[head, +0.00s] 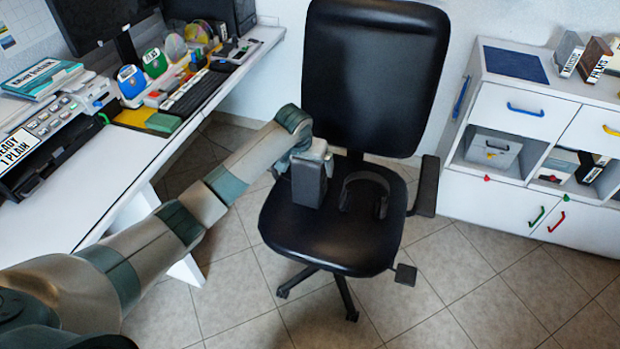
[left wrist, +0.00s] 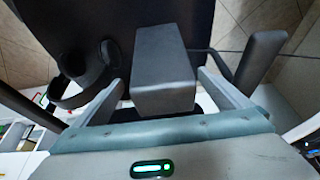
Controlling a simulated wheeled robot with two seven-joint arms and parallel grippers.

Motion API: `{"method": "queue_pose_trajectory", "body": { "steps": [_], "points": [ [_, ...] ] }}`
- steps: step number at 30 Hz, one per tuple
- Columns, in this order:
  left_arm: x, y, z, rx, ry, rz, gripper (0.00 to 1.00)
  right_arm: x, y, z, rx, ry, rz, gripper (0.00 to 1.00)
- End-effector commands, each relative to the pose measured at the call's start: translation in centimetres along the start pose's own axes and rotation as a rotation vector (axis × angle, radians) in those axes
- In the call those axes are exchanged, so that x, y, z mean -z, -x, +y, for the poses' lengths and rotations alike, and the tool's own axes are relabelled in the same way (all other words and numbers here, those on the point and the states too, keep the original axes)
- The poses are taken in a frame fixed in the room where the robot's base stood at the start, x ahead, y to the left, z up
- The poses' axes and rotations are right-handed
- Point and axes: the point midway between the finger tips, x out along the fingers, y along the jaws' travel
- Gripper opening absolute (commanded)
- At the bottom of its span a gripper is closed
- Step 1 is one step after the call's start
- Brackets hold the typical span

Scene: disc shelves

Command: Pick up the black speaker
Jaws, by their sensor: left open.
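The black speaker (head: 308,184) is a dark upright box on the seat of the black office chair (head: 330,238). My left gripper (head: 318,153) is at the speaker's top, reaching in from the left. In the left wrist view the speaker (left wrist: 163,70) shows between the two fingers of my left gripper (left wrist: 161,82). The fingers are apart, with a gap visible on each side of the speaker. Part of the speaker's top is hidden by the gripper in the head view. My right gripper is in neither view.
Black headphones (head: 366,194) lie on the seat just right of the speaker. The chair has a tall backrest (head: 372,70) behind and an armrest (head: 427,183) at right. A cluttered white desk (head: 105,180) stands at left, a white cabinet (head: 490,205) at right. Tiled floor is clear in front.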

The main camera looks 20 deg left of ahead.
Motion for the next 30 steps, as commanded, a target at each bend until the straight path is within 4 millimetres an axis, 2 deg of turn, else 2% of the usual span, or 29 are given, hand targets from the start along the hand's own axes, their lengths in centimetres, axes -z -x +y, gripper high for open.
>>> {"method": "queue_pose_trajectory", "body": {
  "steps": [3, 6, 20, 30],
  "points": [
    [0.0, -1.5, 0.0, -0.001, 0.000, -0.001, 0.96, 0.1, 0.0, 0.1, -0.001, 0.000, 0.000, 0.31],
    [0.1, -2.1, 0.1, -0.001, 0.000, 0.000, 0.96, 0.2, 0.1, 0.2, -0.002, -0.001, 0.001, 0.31],
    [0.0, -2.6, 0.0, 0.000, 0.000, -0.001, 0.96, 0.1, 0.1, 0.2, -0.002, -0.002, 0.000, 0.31],
    [0.2, -5.8, -0.4, 0.001, 0.000, -0.002, 0.96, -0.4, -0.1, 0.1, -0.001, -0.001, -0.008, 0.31]
  ]
}}
